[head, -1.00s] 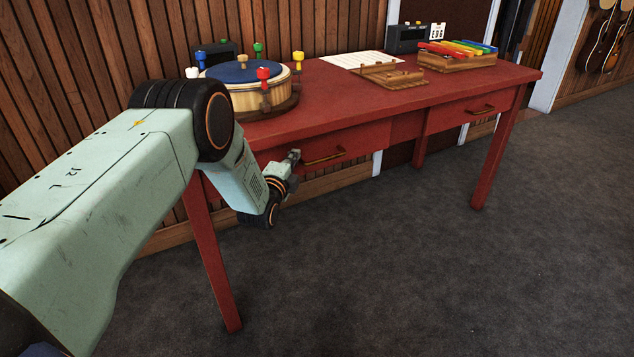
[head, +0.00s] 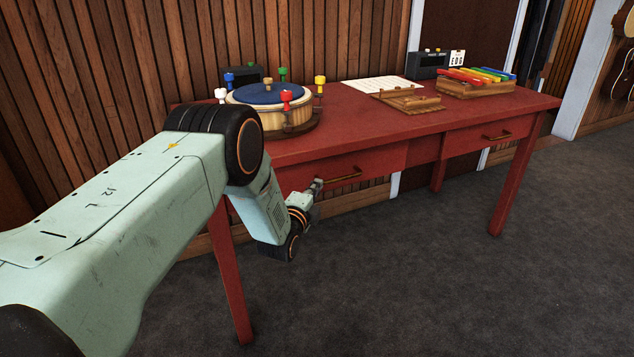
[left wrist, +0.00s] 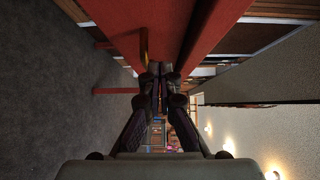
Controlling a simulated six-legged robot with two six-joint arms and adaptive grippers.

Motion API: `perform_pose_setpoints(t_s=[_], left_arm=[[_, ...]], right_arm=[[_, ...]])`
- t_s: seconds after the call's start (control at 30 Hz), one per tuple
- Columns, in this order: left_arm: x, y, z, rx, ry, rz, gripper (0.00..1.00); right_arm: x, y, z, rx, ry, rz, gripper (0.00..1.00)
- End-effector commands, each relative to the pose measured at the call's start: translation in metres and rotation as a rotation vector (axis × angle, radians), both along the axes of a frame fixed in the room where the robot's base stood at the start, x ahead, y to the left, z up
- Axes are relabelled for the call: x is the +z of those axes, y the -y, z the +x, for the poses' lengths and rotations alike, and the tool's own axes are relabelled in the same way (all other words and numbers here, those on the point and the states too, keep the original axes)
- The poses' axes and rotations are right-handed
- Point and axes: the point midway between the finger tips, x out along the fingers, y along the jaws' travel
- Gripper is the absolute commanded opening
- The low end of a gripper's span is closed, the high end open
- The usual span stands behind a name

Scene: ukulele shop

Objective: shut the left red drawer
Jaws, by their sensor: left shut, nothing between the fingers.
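The left red drawer (head: 300,178) is under the left part of the red table, with a brass bar handle (head: 345,175). Its front seems to stand slightly out from the table's front; how far is hard to tell. My left gripper (head: 317,184) is shut and empty, at the drawer front just left of the handle. In the left wrist view the shut fingers (left wrist: 160,68) point at the red front, with the handle (left wrist: 144,45) just left of them. I cannot tell whether the tips touch. My right gripper is not in view.
The red table (head: 350,120) carries a drum-like instrument (head: 268,105) with colored pegs, a paper sheet, a wooden stand (head: 408,99) and a xylophone (head: 475,88). Table legs stand either side; the carpet in front is clear.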

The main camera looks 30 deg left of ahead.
Motion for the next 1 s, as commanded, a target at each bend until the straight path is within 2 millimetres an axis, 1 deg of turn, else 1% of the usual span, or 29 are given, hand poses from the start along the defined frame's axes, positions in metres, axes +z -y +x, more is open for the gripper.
perform_pose_setpoints(t_s=[0.03, 0.1, 0.3, 0.4, 0.57, 0.8, 0.87, 0.93, 0.97, 1.0], left_arm=[[0.005, 0.001, -0.008, 0.000, -0.001, 0.000, 0.00], [0.005, 0.002, -0.020, 0.000, -0.002, 0.000, 0.00], [0.004, 0.005, -0.056, 0.001, -0.001, -0.001, 0.00], [0.004, 0.006, -0.069, 0.001, 0.000, -0.001, 0.00], [0.003, 0.008, -0.080, 0.001, 0.003, 0.000, 0.00], [0.002, 0.009, -0.082, 0.000, 0.005, -0.015, 0.00], [0.001, 0.010, -0.082, 0.000, 0.002, -0.056, 0.00], [-0.006, 0.010, -0.083, 0.004, -0.016, -0.149, 0.00], [-0.011, 0.010, -0.085, 0.010, -0.035, -0.204, 0.00], [-0.022, 0.011, -0.090, 0.021, -0.072, -0.288, 0.00]], right_arm=[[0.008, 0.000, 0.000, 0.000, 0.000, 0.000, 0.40], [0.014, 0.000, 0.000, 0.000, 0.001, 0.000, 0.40], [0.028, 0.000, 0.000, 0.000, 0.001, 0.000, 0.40], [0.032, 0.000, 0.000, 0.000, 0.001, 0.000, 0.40], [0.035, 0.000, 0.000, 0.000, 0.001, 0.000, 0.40], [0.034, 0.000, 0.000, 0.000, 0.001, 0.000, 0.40], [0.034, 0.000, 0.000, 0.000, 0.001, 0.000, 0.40], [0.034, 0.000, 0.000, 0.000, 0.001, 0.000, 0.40], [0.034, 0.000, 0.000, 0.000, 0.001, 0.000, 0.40], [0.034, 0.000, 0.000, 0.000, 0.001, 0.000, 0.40]])
